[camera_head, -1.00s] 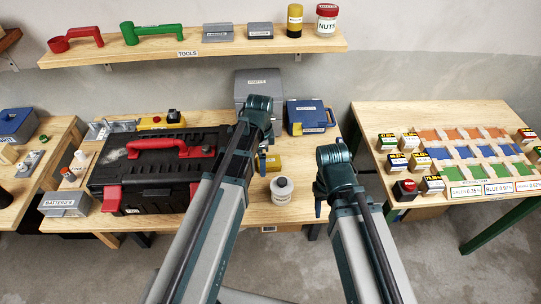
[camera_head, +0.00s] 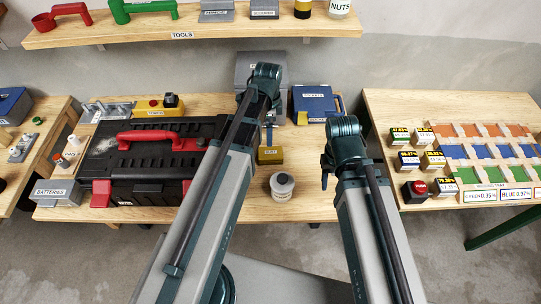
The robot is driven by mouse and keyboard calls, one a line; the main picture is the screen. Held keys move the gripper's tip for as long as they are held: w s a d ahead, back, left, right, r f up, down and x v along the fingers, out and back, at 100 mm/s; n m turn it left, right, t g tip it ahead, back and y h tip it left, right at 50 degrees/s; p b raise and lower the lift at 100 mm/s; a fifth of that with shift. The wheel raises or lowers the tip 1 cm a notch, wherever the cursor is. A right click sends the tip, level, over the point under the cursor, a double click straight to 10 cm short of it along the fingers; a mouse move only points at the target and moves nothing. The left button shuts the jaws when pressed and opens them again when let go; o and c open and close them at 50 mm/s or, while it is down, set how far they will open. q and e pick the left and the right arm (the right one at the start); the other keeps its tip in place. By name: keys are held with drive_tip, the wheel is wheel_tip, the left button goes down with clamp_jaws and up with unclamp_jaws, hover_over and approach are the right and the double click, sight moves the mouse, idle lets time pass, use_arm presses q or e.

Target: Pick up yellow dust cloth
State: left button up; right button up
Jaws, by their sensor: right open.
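A small yellow folded item (camera_head: 270,156), which looks like the dust cloth, lies on the middle workbench between my two arms. My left gripper (camera_head: 268,136) hangs just behind it in the picture, mostly hidden by my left arm; its jaw state and any contact do not show. My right gripper (camera_head: 325,171) is open, at the bench's right part, to the right of the yellow item and apart from it.
A white-grey jar (camera_head: 282,186) stands just in front of the yellow item. A black toolbox with red handle (camera_head: 150,165) fills the bench's left. A blue case (camera_head: 315,104) and a grey box (camera_head: 260,68) stand behind. A tray table (camera_head: 450,110) is at right.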

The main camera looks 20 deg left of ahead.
use_arm(q)
wheel_tip(320, 180, down, 8)
drive_tip(key=b, duration=0.7)
use_arm(e)
hover_over(325, 207)
drive_tip(key=f, duration=0.8)
drive_tip(key=shift+a, duration=0.2)
use_arm(q)
drive_tip(key=shift+r, duration=0.15)
use_arm(e)
drive_tip(key=shift+r, duration=0.1)
use_arm(q)
drive_tip(key=f+b, duration=0.5)
drive_tip(key=shift+s+d+f, duration=0.1)
drive_tip(key=shift+d+f, duration=0.1)
drive_tip(key=shift+d, duration=0.1)
use_arm(e)
wheel_tip(325, 207, down, 5)
drive_tip(key=shift+f, duration=0.15)
use_arm(q)
drive_tip(key=shift+r, duration=0.1)
drive_tip(key=c, duration=1.3)
drive_tip(key=shift+r, duration=0.1)
